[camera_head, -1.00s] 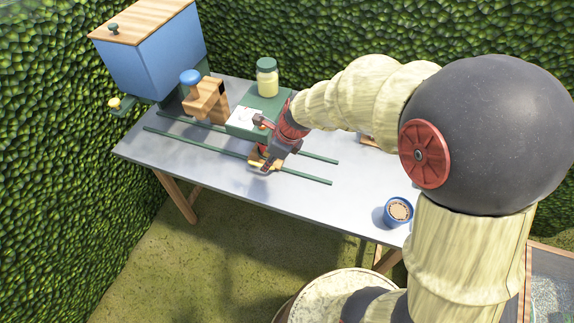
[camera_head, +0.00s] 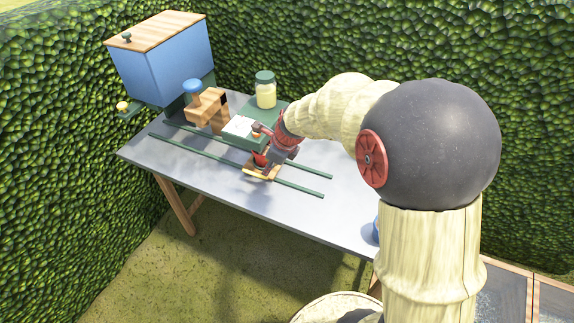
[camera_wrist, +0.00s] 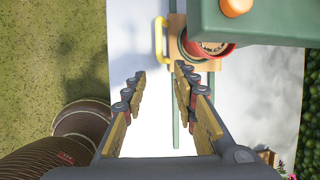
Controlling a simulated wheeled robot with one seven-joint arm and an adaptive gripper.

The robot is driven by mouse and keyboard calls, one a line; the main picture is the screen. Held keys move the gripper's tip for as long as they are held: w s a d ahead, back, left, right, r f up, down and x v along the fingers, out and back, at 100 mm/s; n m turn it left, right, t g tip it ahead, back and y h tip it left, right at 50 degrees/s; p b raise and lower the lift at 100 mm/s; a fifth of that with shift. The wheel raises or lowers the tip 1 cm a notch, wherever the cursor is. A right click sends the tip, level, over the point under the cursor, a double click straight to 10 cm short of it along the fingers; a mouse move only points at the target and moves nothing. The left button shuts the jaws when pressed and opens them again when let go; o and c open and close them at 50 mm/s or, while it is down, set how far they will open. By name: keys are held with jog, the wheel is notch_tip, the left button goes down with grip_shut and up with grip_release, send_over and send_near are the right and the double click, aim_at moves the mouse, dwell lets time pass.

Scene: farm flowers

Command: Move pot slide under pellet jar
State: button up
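The pot slide (camera_head: 262,176) is a small wooden plate on two green rails, with a yellow handle (camera_wrist: 159,38). A red pot (camera_head: 261,159) stands on it; the wrist view shows the pot (camera_wrist: 207,48) partly under the edge of a green housing (camera_wrist: 262,20). The pellet jar (camera_head: 265,94), pale yellow with a green lid, stands upright on the green housing behind the slide. My gripper (camera_wrist: 160,72) is open and empty, and the handle shows just beyond its fingertips. In the head view my gripper (camera_head: 277,158) is close beside the pot; its fingertips are hard to make out.
A wooden block (camera_head: 205,108) with a blue knob stands left of the housing. A blue bin (camera_head: 163,65) with a wooden lid is at the table's left end. A blue pot (camera_head: 376,231) is mostly hidden by my arm. The metal table's front (camera_head: 210,180) is clear.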

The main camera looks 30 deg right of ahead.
aim_at(264, 177)
jog(key=x, duration=0.8)
jog(key=shift+f, duration=0.25)
jog(key=shift+d+f+b, duration=0.1)
jog(key=shift+f+b, duration=0.15)
jog(key=shift+b, duration=0.1)
jog(key=s+d+b, duration=0.2)
jog(key=s+b, duration=0.1)
jog(key=shift+s+d+f, duration=0.1)
jog(key=shift+d, duration=0.15)
jog(key=s+d+r+n+g+h+p, duration=0.1)
jog(key=r+n, duration=0.4)
jog(key=n, duration=1.1)
jog(key=s+d+r+n+g+h+p, duration=0.1)
jog(key=r+n, duration=0.5)
jog(key=n, duration=1.1)
jog(key=s+g+p, duration=0.1)
jog(key=s+p, duration=0.1)
jog(key=p, duration=0.1)
jog(key=shift+s+d, duration=0.15)
